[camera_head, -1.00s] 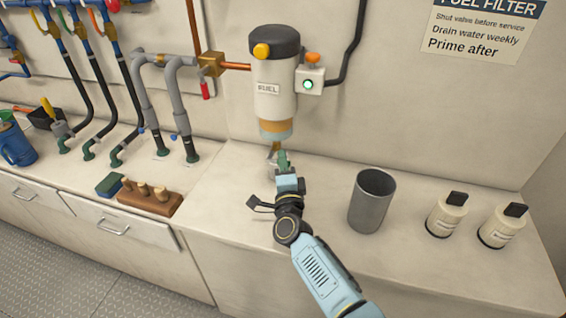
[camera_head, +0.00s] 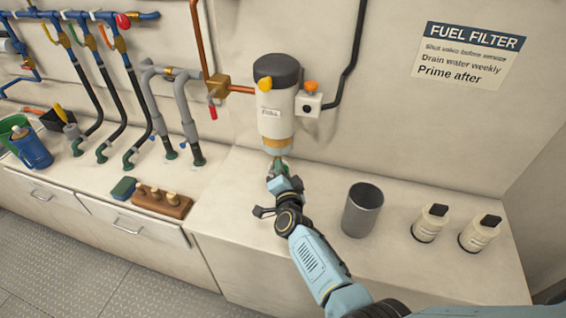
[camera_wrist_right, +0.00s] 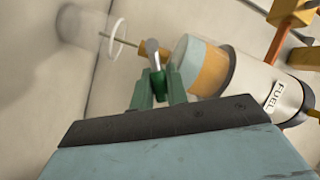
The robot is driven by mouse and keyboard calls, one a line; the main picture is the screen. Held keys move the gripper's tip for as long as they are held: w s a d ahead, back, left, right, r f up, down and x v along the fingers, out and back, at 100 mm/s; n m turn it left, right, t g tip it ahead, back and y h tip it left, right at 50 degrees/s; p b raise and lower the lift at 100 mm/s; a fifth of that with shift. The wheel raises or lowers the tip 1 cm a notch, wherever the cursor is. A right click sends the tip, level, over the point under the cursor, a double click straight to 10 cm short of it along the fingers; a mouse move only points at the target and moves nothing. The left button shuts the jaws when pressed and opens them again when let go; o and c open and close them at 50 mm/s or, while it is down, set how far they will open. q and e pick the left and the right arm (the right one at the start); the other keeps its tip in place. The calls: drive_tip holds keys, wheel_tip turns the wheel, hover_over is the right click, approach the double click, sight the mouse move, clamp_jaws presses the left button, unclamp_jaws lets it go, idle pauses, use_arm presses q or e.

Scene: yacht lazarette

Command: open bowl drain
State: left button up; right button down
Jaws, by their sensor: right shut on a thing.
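The fuel filter (camera_head: 275,118) hangs on the wall, a white canister with a dark cap and a "FUEL" label. Its bowl (camera_head: 277,144), with an amber band, is at the bottom; it also shows in the right wrist view (camera_wrist_right: 208,65). My right gripper (camera_head: 278,166) is just below the bowl. In the right wrist view its green fingers (camera_wrist_right: 159,78) are shut on the small metal drain tap (camera_wrist_right: 153,52). The fingers hide part of the tap, so its exact turn is unclear. My left gripper is not in view.
An open grey metal cup (camera_head: 362,208) stands on the counter right of my forearm, with two white bottles (camera_head: 430,224) further right. A wooden block with pegs (camera_head: 162,202) and pipes with hoses (camera_head: 150,100) are left. The counter between is clear.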

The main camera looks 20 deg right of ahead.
drive_tip(key=shift+a+r+n+p, duration=0.1)
drive_tip(key=shift+n+p, duration=0.2)
drive_tip(key=shift+p, duration=0.1)
drive_tip(key=c, duration=1.4)
unclamp_jaws()
